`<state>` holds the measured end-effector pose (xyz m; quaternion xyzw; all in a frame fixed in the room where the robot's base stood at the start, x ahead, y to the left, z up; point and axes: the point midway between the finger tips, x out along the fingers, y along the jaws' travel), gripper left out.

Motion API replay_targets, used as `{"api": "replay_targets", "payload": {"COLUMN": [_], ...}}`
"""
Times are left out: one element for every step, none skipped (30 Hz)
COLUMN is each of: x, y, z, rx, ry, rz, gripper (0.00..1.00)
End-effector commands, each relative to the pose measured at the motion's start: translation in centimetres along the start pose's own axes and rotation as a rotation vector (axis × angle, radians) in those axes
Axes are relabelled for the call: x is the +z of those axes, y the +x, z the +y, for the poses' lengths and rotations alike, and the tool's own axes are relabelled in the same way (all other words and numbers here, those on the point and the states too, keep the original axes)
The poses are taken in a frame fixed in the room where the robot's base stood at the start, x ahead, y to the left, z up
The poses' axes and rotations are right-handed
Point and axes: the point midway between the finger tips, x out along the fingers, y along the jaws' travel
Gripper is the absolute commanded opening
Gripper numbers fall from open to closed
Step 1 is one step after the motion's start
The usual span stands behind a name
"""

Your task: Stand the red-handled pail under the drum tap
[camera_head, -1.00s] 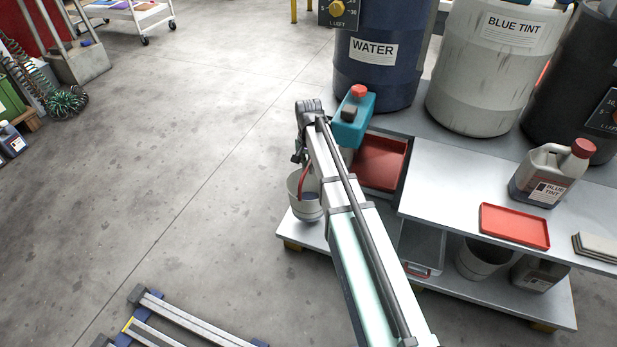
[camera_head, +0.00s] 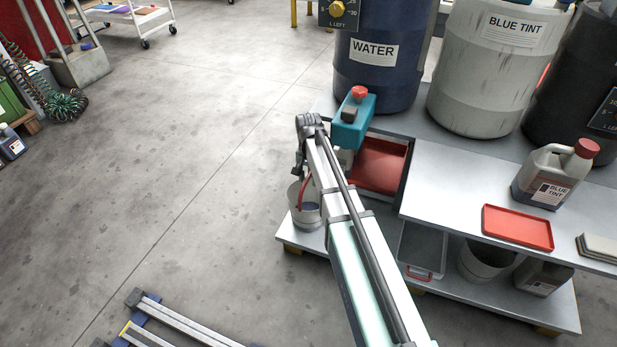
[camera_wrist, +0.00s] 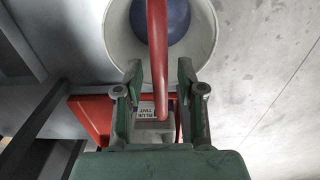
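The pail (camera_head: 309,217) is pale, with a red handle (camera_head: 304,188) standing up. It appears to rest on the left end of the low shelf, just left of the red tray. In the wrist view the pail (camera_wrist: 206,40) has blue inside. My gripper (camera_wrist: 159,72) has its fingers apart, one on each side of the red handle (camera_wrist: 158,45), with gaps showing. My arm hides part of the pail in the head view. A teal block with a red knob (camera_head: 352,120), seemingly the drum tap, sits before the WATER drum (camera_head: 378,75), right of and behind the pail.
A red tray (camera_head: 385,165) lies below the teal block. A grey pail (camera_head: 484,262) and a jug stand on the low shelf (camera_head: 450,292). A BLUE TINT jug (camera_head: 553,178) and a red tray stand on the upper shelf. Open floor lies left.

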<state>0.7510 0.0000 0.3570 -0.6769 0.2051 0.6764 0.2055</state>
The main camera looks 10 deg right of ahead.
Motion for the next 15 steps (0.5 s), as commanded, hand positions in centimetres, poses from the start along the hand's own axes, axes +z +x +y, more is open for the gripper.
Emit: {"api": "replay_targets", "payload": {"x": [0.0,0.0,0.0,0.0,0.0,0.0,0.0,0.0,0.0,0.0,0.0,0.0,0.0,0.0,0.0], "y": [0.0,0.0,0.0,0.0,0.0,-0.1,-0.1,-0.2,-0.4,-0.8,-1.1,-1.5,-1.9,-2.3,-3.0], "z": [0.0,0.0,0.0,0.0,0.0,0.0,0.0,0.0,0.0,0.0,0.0,0.0,0.0,0.0,0.0], "rx": [0.0,0.0,0.0,0.0,0.0,0.0,0.0,0.0,0.0,0.0,0.0,0.0,0.0,0.0,0.0], "ry": [0.0,0.0,0.0,0.0,0.0,0.0,0.0,0.0,0.0,0.0,0.0,0.0,0.0,0.0,0.0], "rz": [0.0,0.0,0.0,0.0,0.0,0.0,0.0,0.0,0.0,0.0,0.0,0.0,0.0,0.0,0.0], "gripper": [0.39,0.39,0.39,0.39,0.39,0.39,0.39,0.39,0.39,0.39,0.39,0.39,0.39,0.39,0.39]}}
